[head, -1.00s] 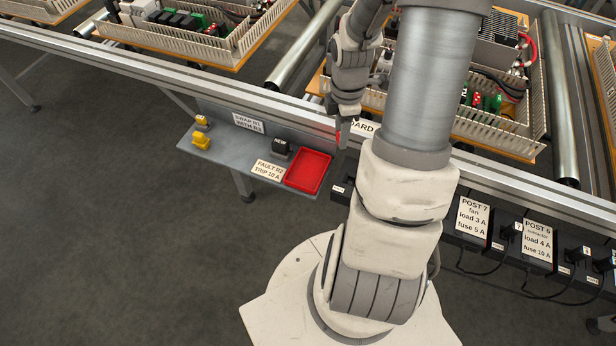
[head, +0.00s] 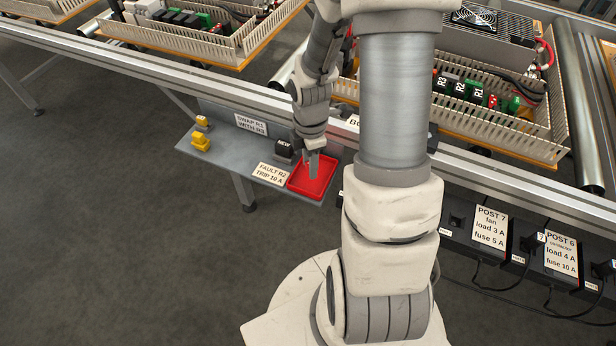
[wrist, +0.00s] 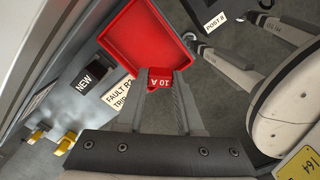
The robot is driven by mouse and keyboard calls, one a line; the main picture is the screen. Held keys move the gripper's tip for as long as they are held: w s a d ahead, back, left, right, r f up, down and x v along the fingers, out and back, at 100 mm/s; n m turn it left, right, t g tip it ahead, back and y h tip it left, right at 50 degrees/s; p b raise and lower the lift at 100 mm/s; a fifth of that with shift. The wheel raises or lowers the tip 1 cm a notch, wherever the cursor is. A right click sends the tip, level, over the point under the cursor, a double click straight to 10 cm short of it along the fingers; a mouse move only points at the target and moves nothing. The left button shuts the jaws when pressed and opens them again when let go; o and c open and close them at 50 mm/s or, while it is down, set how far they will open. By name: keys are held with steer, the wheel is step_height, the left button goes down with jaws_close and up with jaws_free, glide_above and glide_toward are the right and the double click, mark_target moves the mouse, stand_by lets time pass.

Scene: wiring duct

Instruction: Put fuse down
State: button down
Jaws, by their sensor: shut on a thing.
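My gripper (head: 313,164) is over the red tray (head: 325,188) on the grey shelf, fingers pointing down. In the wrist view my gripper (wrist: 161,78) is shut on a small red fuse (wrist: 160,84) marked 10 A. The fuse appears at the near side of the red tray (wrist: 135,20) in that view; I cannot tell whether it touches the tray floor. In the head view the fuse is hidden by the fingers and blends with the red tray.
A black NEW block (head: 284,148) stands left of the tray, beside the FAULT R2 TRIP 10 A label (head: 271,174). Yellow pieces (head: 201,142) sit at the shelf's left end. The conveyor rail (head: 190,84) runs behind. Bare shelf (head: 228,153) lies left of the labels.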

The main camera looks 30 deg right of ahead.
steer(key=shift+w+a+f, duration=0.1)
steer(key=shift+a+f, duration=0.15)
steer(key=shift+f, duration=0.15)
steer(key=shift+f+b, duration=0.95)
steer(key=shift+f, duration=0.75)
steer(key=shift+f, duration=0.15)
steer(key=c, duration=0.8)
jaws_free()
steer(key=shift+c, duration=0.2)
step_height(320, 180, up, 12)
steer(key=p, duration=0.4)
steer(key=shift+p, duration=0.35)
